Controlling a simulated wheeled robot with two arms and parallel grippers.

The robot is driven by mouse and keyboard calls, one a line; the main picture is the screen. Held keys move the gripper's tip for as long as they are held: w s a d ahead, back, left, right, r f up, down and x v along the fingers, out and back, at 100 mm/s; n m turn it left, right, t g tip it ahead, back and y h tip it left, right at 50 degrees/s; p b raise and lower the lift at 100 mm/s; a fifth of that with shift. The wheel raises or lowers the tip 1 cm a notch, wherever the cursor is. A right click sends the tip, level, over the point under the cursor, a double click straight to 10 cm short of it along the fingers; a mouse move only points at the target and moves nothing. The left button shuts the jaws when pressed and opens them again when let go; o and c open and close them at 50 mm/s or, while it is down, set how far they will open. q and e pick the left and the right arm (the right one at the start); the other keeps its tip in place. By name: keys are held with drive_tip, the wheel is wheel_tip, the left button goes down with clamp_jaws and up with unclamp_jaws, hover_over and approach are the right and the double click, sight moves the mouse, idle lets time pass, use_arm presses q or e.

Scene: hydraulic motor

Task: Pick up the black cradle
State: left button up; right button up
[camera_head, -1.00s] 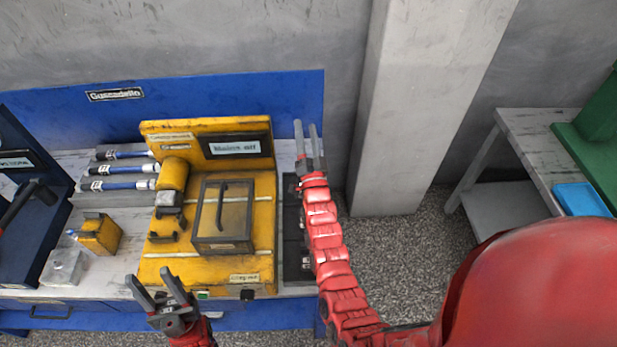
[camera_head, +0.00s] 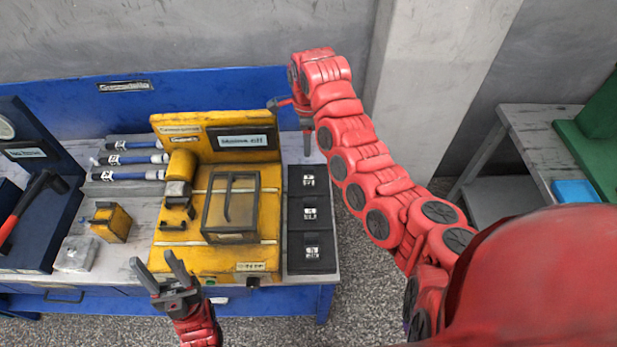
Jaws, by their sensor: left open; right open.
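Small black bracket-like pieces sit on the left of the yellow machine (camera_head: 196,256): an upper one (camera_head: 177,198) below the yellow cylinder and a lower one (camera_head: 172,226). I cannot tell for sure which piece is the black cradle. My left gripper (camera_head: 155,261) is open and empty, near the bench's front edge, in front of the machine. My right gripper (camera_head: 289,130) is open and empty, fingers pointing down, by the machine's back panel and above the far end of a black three-part tray (camera_head: 293,213). Its wrist partly hides it.
A clear-lidded box (camera_head: 230,215) stands on the machine. A concrete pillar (camera_head: 440,90) stands behind my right arm.

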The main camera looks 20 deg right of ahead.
drive_tip(key=b, duration=0.5)
hover_over(309, 177)
wheel_tip(309, 177, down, 10)
drive_tip(key=shift+w+a+f, duration=0.1)
drive_tip(key=shift+a, duration=0.05)
drive_tip(key=shift+f, duration=0.7)
drive_tip(key=shift+f+p, duration=0.25)
drive_tip(key=shift+p, duration=0.05)
drive_tip(key=f+p, duration=0.2)
drive_tip(key=f, duration=0.1)
drive_tip(key=shift+s+f, duration=0.1)
drive_tip(key=shift+s, duration=0.1)
drive_tip(key=shift+w+f+p, duration=0.1)
drive_tip(key=shift+f+p, duration=0.35)
drive_tip(key=shift+f, duration=0.4)
clamp_jaws()
